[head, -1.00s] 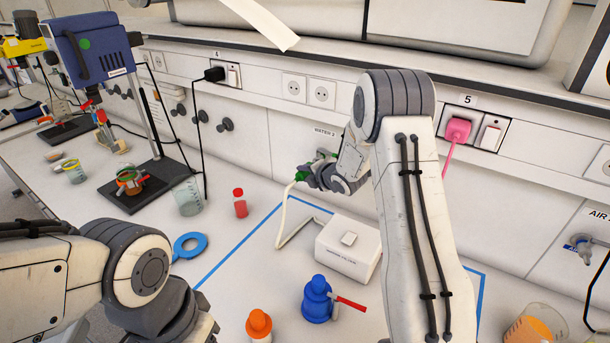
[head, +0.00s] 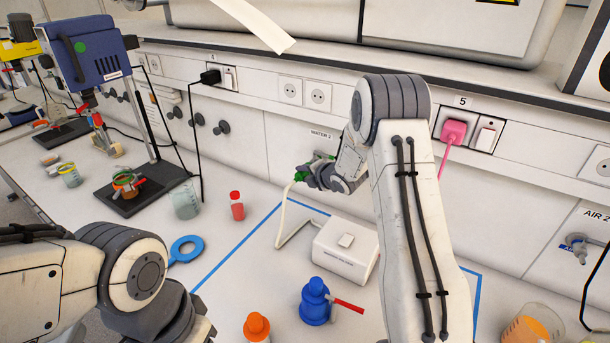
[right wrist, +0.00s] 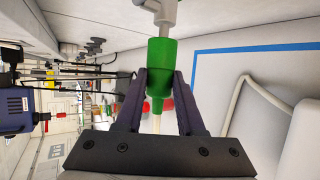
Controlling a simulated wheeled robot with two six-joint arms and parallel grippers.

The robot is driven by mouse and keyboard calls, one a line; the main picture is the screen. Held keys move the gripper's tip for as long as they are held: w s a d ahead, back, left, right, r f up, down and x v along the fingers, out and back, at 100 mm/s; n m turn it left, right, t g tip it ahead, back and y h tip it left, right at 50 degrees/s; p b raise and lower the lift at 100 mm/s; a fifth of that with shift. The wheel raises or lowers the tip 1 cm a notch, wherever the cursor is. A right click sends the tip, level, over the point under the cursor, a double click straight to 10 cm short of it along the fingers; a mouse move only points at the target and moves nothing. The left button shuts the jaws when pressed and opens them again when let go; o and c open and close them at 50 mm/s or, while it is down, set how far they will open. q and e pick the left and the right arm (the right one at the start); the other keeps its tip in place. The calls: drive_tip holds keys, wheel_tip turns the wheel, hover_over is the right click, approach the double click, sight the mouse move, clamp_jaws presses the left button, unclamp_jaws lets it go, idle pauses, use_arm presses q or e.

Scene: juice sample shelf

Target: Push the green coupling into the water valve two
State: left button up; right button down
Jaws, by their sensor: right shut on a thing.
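The green coupling (right wrist: 159,75) is between the two fingers of my right gripper (right wrist: 160,88), which is shut on it. In the right wrist view its far end meets the grey nozzle of water valve two (right wrist: 164,14); I cannot tell how deep it sits. In the head view the coupling (head: 299,176) shows as a small green bit at my right gripper (head: 308,177), below the WATER 2 label. My wrist hides most of the valve there. A white hose (head: 281,228) hangs from the coupling. My left arm is at the lower left; its fingers are out of view.
A white filter box (head: 345,252) stands inside the blue tape outline. A blue bottle (head: 315,302), an orange-capped bottle (head: 257,327) and a red-capped bottle (head: 236,206) stand nearby. The wall panel (head: 288,150) is close behind my right gripper.

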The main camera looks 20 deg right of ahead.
drive_tip(key=shift+w+d, duration=0.45)
drive_tip(key=shift+d, duration=0.15)
idle(0.5)
drive_tip(key=shift+c, duration=2.2)
unclamp_jaws()
drive_tip(key=shift+s, duration=0.1)
